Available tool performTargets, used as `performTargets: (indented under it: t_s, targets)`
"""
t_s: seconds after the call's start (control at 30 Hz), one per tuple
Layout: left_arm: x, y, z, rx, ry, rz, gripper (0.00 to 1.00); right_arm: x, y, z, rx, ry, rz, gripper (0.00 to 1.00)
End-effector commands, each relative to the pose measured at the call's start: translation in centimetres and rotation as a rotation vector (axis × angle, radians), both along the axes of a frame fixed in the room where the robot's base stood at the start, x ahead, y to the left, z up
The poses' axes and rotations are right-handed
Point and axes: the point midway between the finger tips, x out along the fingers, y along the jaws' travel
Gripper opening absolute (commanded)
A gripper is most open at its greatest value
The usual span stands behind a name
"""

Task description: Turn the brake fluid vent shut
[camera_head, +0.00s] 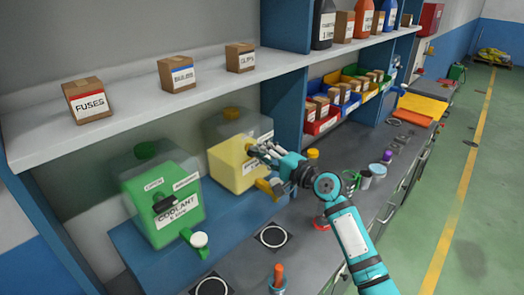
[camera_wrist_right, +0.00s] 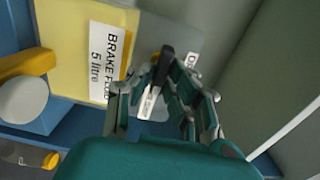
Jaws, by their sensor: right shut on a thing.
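The brake fluid tank (camera_head: 228,170) is a yellow 5 litre container on the blue ledge under the shelf, with a clear upper part and a yellow cap (camera_head: 232,113). The right wrist view shows its yellow side (camera_wrist_right: 70,50) and white label. My right gripper (camera_head: 258,149) is at the tank's right side. In the right wrist view the gripper (camera_wrist_right: 164,82) is shut on the dark vent lever (camera_wrist_right: 166,58), with a finger on each side. The fingers hide part of the lever and the small labels beside it. My left gripper is not in view.
The green coolant tank (camera_head: 145,222) stands to the left, with its own black lever and a green tap (camera_head: 195,240). The brake fluid tank's yellow tap (camera_head: 270,187) is just below my gripper. The shelf (camera_head: 130,102) with small boxes overhangs the tanks.

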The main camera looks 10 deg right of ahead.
Motion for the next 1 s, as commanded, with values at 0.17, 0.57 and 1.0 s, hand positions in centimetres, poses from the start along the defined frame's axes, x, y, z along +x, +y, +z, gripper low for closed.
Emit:
performTargets:
  t_s: [0.17, 0.57, 1.0]
  targets:
    - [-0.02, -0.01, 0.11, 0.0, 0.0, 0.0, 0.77, 0.02, -0.08, -0.12, 0.012, 0.011, -0.002, 0.0]
    - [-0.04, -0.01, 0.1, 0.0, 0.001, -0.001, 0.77, 0.01, -0.07, -0.15, 0.014, 0.012, -0.001, 0.22]
    - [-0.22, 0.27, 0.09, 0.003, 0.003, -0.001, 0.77, -0.28, -0.25, -0.08, 0.012, 0.009, -0.001, 0.37]
